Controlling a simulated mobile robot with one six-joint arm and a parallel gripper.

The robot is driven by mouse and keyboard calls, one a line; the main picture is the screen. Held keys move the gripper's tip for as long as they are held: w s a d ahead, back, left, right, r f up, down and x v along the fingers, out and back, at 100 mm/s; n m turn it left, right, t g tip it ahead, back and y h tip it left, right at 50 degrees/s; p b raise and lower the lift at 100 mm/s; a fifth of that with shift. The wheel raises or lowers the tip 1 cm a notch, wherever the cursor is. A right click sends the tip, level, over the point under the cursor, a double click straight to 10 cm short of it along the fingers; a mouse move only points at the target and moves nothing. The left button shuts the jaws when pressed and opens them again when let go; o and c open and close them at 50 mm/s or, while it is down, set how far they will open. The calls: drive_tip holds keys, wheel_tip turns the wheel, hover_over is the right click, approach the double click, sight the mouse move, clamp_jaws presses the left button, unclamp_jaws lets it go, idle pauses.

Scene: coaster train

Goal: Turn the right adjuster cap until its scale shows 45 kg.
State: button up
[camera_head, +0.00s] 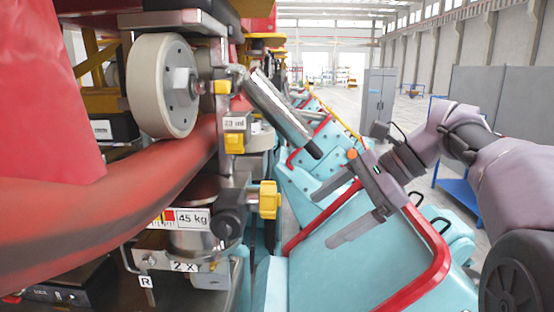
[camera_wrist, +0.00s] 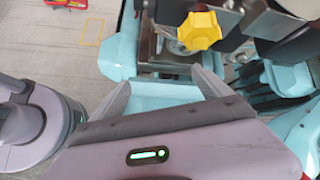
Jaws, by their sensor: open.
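A lobed yellow adjuster cap (camera_head: 269,199) sits on a dark round fitting at the lower middle of the head view. A yellow cap also shows at the top of the wrist view (camera_wrist: 199,31); I take it to be the same one. A plate reading "45 kg" (camera_head: 193,218) with a red, yellow and black band is left of the cap. I cannot read any scale on the cap itself. My gripper (camera_head: 322,218) is open and empty, to the right of the cap and apart from it. Its two fingers also show in the wrist view (camera_wrist: 161,77).
A pale wheel (camera_head: 161,86) and thick red tube (camera_head: 110,215) fill the left. A grey cylinder (camera_head: 283,112) slants above the cap. Turquoise train bodies with red rails (camera_head: 425,283) lie below my gripper.

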drive_tip(key=w+d+r+m+y+p, duration=0.2)
drive_tip(key=w+d+r+m+y, duration=0.25)
drive_tip(key=w, duration=0.35)
drive_tip(key=g, duration=0.1)
approach(273, 202)
drive_tip(key=shift+n, duration=0.45)
drive_tip(key=w+a+f, duration=0.1)
drive_tip(key=a, duration=0.2)
drive_tip(key=w+a+f, duration=0.1)
drive_tip(key=a+f, duration=0.1)
drive_tip(key=w+a+f, duration=0.1)
drive_tip(key=a, duration=0.2)
drive_tip(key=shift+w+a+f, duration=0.2)
drive_tip(key=shift+a+f, duration=0.1)
drive_tip(key=shift+f, duration=0.1)
drive_tip(key=shift+w+a+f, duration=0.2)
drive_tip(key=shift+a+f, duration=0.1)
drive_tip(key=shift+a, duration=0.2)
drive_tip(key=shift+d, duration=0.1)
drive_tip(key=shift+c, duration=0.5)
